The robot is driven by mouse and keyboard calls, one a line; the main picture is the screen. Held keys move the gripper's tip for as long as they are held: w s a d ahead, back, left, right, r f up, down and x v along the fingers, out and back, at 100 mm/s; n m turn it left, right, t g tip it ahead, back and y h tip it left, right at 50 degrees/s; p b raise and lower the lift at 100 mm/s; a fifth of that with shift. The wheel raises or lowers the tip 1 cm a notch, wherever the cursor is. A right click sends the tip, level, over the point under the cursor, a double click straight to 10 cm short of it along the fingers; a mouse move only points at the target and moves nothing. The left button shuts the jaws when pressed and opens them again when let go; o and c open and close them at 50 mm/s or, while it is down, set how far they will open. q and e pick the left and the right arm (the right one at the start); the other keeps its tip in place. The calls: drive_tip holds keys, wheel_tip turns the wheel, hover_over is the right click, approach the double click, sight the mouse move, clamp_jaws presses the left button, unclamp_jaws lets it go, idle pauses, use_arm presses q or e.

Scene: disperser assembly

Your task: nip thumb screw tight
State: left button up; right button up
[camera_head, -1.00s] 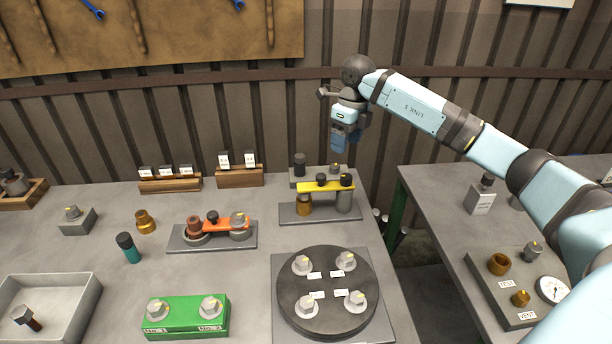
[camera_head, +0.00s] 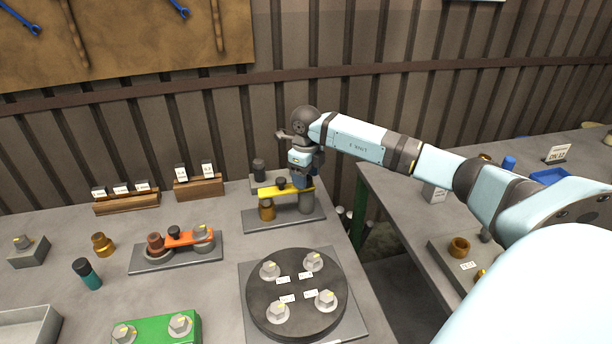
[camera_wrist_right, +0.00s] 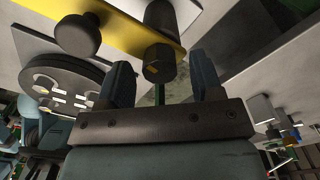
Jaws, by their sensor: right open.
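The yellow bar (camera_head: 272,192) bridges a brass post (camera_head: 267,210) and a grey post (camera_head: 306,204) on a grey plate (camera_head: 262,224). A black thumb screw (camera_head: 281,184) stands on the bar near its middle. My right gripper (camera_head: 300,182) points down over the bar's right end and hides what is there. In the right wrist view, its two dark fingers (camera_wrist_right: 163,82) are apart, with a dark faceted knob (camera_wrist_right: 158,64) in line between their tips. I cannot tell whether they touch it. The round black thumb screw (camera_wrist_right: 78,36) is outside the fingers.
A round dark turntable (camera_head: 297,290) with several grey knobs stands in front. An orange-bar fixture (camera_head: 186,238) and a green block (camera_head: 160,330) are to the left. A black-topped part (camera_head: 259,170) stands just behind the yellow bar. A gap separates this table from the right-hand one.

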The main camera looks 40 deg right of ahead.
drive_tip(key=shift+f, duration=0.2)
drive_tip(key=c, duration=0.9)
